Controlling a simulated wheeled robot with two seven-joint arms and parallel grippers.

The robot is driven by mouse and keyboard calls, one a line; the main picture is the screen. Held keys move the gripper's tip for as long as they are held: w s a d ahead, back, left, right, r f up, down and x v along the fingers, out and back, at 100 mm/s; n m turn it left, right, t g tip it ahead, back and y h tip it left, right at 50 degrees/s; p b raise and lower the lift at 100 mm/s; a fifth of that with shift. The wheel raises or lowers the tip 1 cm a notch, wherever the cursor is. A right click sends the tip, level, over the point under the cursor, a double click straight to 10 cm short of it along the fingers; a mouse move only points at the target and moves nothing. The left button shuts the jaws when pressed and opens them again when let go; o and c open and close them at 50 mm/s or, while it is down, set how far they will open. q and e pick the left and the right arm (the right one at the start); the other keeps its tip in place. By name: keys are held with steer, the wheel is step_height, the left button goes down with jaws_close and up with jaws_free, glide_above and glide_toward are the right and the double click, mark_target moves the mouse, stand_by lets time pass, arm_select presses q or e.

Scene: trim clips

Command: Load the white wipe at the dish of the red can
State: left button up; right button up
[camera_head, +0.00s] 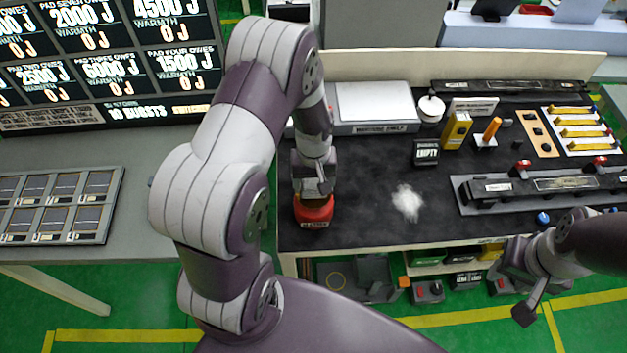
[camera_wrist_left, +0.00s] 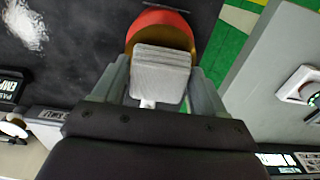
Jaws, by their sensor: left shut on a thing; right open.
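The red can (camera_head: 314,213) stands at the left front edge of the dark worktop. Its red rim and orange-brown dish also show in the left wrist view (camera_wrist_left: 160,20). My left gripper (camera_head: 315,186) is directly over the can, pointing down. In the left wrist view, the left gripper (camera_wrist_left: 160,85) is shut on the pale, ridged white wipe (camera_wrist_left: 161,68), which overlaps the dish. Whether the wipe touches the dish is unclear. My right gripper (camera_head: 530,285) is open and empty, off the front edge of the worktop at lower right.
A white powdery patch (camera_head: 407,203) lies on the dark worktop (camera_head: 350,237), right of the can. A black EMPTY block (camera_head: 426,152), a warming shelf (camera_head: 374,108), a yellow block (camera_head: 456,130) and a long black fixture (camera_head: 540,187) stand further back and right. A screen fills the upper left.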

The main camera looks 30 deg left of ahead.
mark_target(313, 182)
arm_select(q)
steer(key=shift+f+b, duration=0.6)
steer(key=shift+f, duration=0.25)
stand_by(0.7)
stand_by(0.5)
step_height(313, 182, up, 7)
steer(key=p, duration=0.6)
steer(key=shift+s, duration=0.1)
stand_by(0.5)
